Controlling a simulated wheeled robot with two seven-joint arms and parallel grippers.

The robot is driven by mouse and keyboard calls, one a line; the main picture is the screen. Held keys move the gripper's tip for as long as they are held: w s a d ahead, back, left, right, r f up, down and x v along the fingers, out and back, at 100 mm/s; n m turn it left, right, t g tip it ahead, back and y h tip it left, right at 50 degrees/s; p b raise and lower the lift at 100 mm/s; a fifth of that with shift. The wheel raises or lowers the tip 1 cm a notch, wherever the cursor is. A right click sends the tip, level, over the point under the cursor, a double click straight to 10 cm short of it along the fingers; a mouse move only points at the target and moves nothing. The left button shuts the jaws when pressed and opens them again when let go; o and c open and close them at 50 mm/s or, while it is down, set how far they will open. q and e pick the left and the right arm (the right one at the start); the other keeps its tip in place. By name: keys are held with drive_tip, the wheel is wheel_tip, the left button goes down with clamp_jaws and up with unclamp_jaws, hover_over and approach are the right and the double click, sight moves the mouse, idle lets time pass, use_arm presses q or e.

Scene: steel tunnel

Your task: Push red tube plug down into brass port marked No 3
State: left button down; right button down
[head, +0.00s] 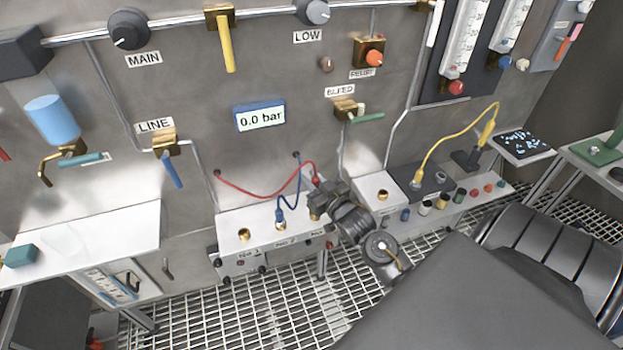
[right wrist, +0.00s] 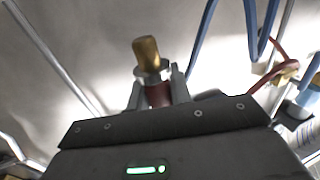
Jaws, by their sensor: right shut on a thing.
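The red tube plug shows in the right wrist view with a brass nose (right wrist: 147,52), a pale collar and a dark red body (right wrist: 156,95). My right gripper (right wrist: 154,88) is shut on that body. In the head view my right gripper (head: 318,203) is over the right end of the white port block (head: 232,222), with a bit of the red plug (head: 317,181) at its fingers. The red tube (head: 262,193) loops from there to the wall. The brass port No 3 is hidden behind the gripper. My left gripper is not in view.
A blue plug (head: 281,222) on a blue tube stands in the middle of the block. An open brass port (head: 244,234) is at its left. Another white block (head: 375,186) with a brass port is to the right. The gauge (head: 260,116) reads 0.0 bar.

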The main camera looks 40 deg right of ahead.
drive_tip(key=shift+r, duration=0.1)
drive_tip(key=shift+f+b, duration=1.75)
drive_tip(key=shift+f, duration=1.2)
drive_tip(key=shift+p, duration=0.8)
drive_tip(key=shift+f+b, duration=1)
drive_tip(key=shift+f, duration=0.65)
drive_tip(key=c, duration=1.2)
unclamp_jaws()
drive_tip(key=shift+s, duration=0.1)
drive_tip(key=s, duration=0.3)
drive_tip(key=s+b, duration=0.1)
drive_tip(key=s, duration=0.3)
drive_tip(key=s+a+b, duration=0.1)
drive_tip(key=s, duration=0.2)
drive_tip(key=shift+s, duration=0.4)
